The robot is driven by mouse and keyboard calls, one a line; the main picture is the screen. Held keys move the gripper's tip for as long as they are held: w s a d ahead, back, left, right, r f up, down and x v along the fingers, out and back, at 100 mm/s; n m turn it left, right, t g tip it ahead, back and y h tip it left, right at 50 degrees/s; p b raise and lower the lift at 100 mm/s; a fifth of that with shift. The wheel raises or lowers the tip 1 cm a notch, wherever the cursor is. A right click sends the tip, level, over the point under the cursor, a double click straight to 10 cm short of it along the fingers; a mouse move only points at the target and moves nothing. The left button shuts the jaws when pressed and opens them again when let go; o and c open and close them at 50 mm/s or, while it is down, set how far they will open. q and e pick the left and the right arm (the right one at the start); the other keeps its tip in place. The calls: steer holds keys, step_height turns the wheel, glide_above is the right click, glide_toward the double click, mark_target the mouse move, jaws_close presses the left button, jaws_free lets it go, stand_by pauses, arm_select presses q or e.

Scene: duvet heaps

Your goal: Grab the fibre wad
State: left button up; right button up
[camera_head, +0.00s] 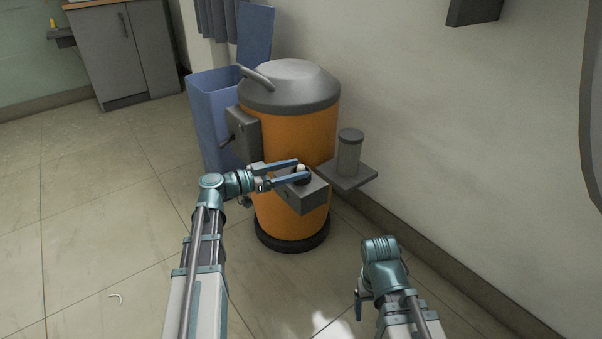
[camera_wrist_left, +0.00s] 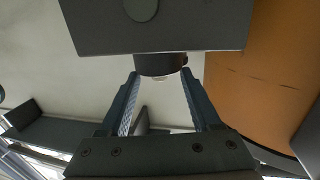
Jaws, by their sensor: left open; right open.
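A small pale bit (camera_head: 301,167) shows at the top of a short black spout (camera_head: 302,179) on a grey box (camera_head: 308,197) at the front of an orange drum machine (camera_head: 290,225). It may be the fibre wad; it is too small to be sure. In the left wrist view the black spout (camera_wrist_left: 160,63) has a pale end (camera_wrist_left: 160,77). My left gripper (camera_head: 303,170) is open, its fingers on either side of the spout end, with gaps visible in the wrist view. My right gripper (camera_head: 359,304) is low at the right, mostly hidden by its own wrist, away from the machine.
A grey canister (camera_head: 349,152) stands on a side shelf (camera_head: 349,180) of the machine. A blue open bin (camera_head: 207,110) is behind it. The wall (camera_head: 470,130) is close on the right. A small white curved scrap (camera_head: 116,298) lies on the otherwise clear floor at left.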

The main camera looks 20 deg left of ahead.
arm_select(q)
jaws_close()
stand_by(0.3)
steer(key=shift+r, duration=0.1)
